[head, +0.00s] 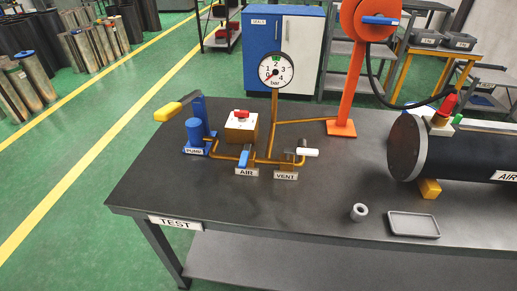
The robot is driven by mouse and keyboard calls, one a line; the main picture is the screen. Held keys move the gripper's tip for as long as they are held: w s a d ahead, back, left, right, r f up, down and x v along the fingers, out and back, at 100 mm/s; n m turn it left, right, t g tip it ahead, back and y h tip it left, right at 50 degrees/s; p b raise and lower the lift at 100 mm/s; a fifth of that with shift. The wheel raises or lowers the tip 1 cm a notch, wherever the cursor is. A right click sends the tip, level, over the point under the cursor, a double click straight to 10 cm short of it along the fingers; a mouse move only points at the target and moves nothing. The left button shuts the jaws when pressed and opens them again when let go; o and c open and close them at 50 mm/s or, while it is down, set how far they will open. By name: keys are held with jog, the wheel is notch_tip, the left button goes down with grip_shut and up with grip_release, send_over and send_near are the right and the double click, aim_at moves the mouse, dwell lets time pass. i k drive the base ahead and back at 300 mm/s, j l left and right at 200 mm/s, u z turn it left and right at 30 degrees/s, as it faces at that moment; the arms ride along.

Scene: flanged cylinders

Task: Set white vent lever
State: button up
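The white vent lever (307,152) sticks out to the right from the top of its small valve, roughly level in the picture. It stands on the dark test bench behind the VENT label (286,176). A brass pipe joins this valve to the AIR valve with its blue lever (243,158) on the left. The round pressure gauge (276,70) rises on a brass stem behind them; its red needle points to the low end, near 0. My gripper is not in view.
A blue pump (195,134) with a yellow handle and a block with a red knob (241,121) stand left. An orange post (350,90), a dark cylinder (450,150), a grey ring (359,212) and a shallow tray (413,224) are right. The bench's front left is clear.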

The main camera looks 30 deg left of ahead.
aim_at(299, 151)
jog(key=u, duration=1)
